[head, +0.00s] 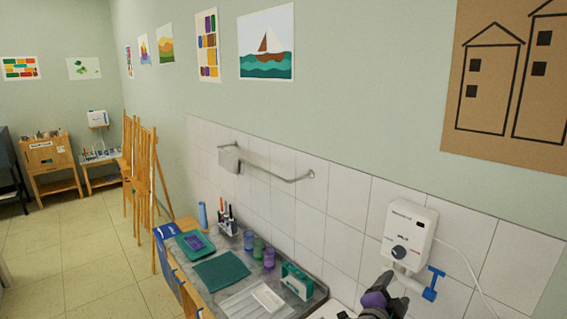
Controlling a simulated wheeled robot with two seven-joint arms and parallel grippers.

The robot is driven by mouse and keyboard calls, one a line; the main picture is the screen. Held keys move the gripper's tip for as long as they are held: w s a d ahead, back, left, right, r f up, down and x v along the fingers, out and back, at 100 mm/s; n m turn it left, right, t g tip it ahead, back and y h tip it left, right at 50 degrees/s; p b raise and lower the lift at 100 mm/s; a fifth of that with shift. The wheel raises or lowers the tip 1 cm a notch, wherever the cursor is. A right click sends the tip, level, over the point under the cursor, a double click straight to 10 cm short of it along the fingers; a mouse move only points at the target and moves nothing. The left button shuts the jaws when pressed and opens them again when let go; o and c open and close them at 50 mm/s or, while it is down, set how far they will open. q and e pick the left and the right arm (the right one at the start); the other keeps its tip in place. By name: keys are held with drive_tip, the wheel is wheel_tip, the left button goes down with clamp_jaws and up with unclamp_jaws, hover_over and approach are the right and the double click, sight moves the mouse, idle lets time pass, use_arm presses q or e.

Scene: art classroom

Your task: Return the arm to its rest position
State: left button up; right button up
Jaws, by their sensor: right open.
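My right gripper (385,285) shows at the bottom edge, right of centre, dark with a purple part. It is open, and I see nothing between its fingers. Most of the right arm is out of the picture. My left gripper and arm are not in view.
Left of the gripper, a grey counter (228,291) holds a green-and-white box (297,281), coloured cups (258,248), a teal mat (221,270) and a brush holder (228,226). A metal rail (280,176) is on the wall. Wooden easels (140,165) stand beyond. The floor at left is clear.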

drive_tip(key=a+f+n+g+y, duration=0.1)
drive_tip(key=a+f+n+y, duration=0.25)
drive_tip(key=f, duration=0.65)
drive_tip(key=a+f+n+g+y, duration=0.1)
drive_tip(key=a+f+n+y, duration=0.25)
drive_tip(key=f, duration=0.75)
drive_tip(key=s+a+f+n+g+y, duration=0.35)
drive_tip(key=s+f, duration=0.25)
drive_tip(key=f, duration=0.5)
drive_tip(key=s+a+f+n+g+y, duration=0.25)
drive_tip(key=s+f+g, duration=0.2)
drive_tip(key=s, duration=0.65)
drive_tip(key=s+a+f+n+g+y, duration=0.2)
drive_tip(key=s+a+f+g, duration=0.3)
drive_tip(key=s, duration=0.6)
use_arm(q)
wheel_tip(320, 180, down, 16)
drive_tip(key=b, duration=1.6)
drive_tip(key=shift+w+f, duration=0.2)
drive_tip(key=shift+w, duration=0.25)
use_arm(e)
wheel_tip(320, 180, down, 17)
drive_tip(key=t, duration=0.2)
drive_tip(key=shift+w+d+f, duration=0.15)
drive_tip(key=shift+w+d, duration=0.15)
